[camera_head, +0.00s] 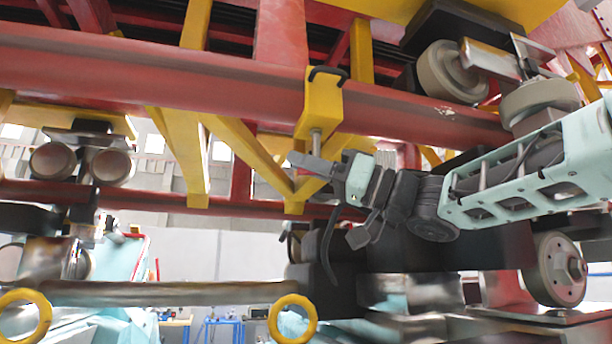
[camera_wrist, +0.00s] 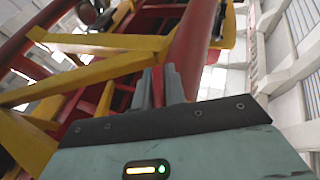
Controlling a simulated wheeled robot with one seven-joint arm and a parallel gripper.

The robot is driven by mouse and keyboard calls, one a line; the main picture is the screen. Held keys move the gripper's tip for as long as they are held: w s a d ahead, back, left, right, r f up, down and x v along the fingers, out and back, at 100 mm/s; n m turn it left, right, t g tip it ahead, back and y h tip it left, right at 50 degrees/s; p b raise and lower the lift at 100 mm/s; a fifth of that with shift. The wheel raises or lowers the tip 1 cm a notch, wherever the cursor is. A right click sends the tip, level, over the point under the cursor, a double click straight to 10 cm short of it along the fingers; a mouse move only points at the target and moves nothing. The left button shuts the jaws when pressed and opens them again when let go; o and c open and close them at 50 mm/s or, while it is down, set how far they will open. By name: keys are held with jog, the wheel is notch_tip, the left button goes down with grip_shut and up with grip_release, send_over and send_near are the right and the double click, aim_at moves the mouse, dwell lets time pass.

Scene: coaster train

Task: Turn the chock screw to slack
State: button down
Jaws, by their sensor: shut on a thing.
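The yellow chock (camera_head: 319,104) hangs around the red rail, with a black loop at its top. Its grey chock screw (camera_head: 316,138) sticks down from the underside. My gripper (camera_head: 302,162) comes in from the right, just below the chock, and is shut at the screw's lower end. Its fingers hide most of that end. In the wrist view, my gripper (camera_wrist: 162,84) has its two grey fingers close together, with a narrow red piece (camera_wrist: 158,88) between them. I cannot tell the screw's turn angle.
The red rail (camera_head: 200,88) runs across just above my gripper, with yellow braces (camera_head: 235,150) below it. Pale wheels (camera_head: 450,70) sit upper right. A bar with yellow rings (camera_head: 292,319) lies low in front.

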jog(key=m+t+h+b, duration=0.1)
jog(key=m+t, duration=0.1)
jog(key=t, duration=0.1)
jog(key=m+t+h+b, duration=0.1)
jog(key=t, duration=0.3)
jog(key=shift+w+d+m, duration=0.1)
jog(key=shift+w+m, duration=0.05)
jog(key=shift+m, duration=0.25)
jog(key=m+t+h+b, duration=0.2)
jog(key=t+h+b, duration=0.1)
jog(key=b, duration=0.3)
jog(key=m+t+h+b, duration=0.2)
jog(key=t+h+b, duration=0.1)
jog(key=b, duration=0.3)
jog(key=w+m+t+h+b, duration=0.1)
jog(key=m+t+h+b, duration=0.1)
jog(key=b, duration=0.4)
jog(key=shift+w+d+f+t+h, duration=0.1)
jog(key=shift+f+t+h, duration=0.25)
jog(key=shift+h, duration=0.25)
jog(key=shift+d+r+m+t+h+b, duration=0.1)
jog(key=shift+r+m+t+h+b, duration=0.05)
jog(key=shift+m+t+h+b, duration=0.65)
jog(key=shift+d+r+m+t+h, duration=0.15)
jog(key=shift+m+h, duration=0.3)
jog(key=shift+h, duration=0.5)
jog(key=shift+d+f+m+t+h, duration=0.15)
jog(key=shift+m+h, duration=0.3)
jog(key=shift+h, duration=0.5)
jog(key=shift+r, duration=0.1)
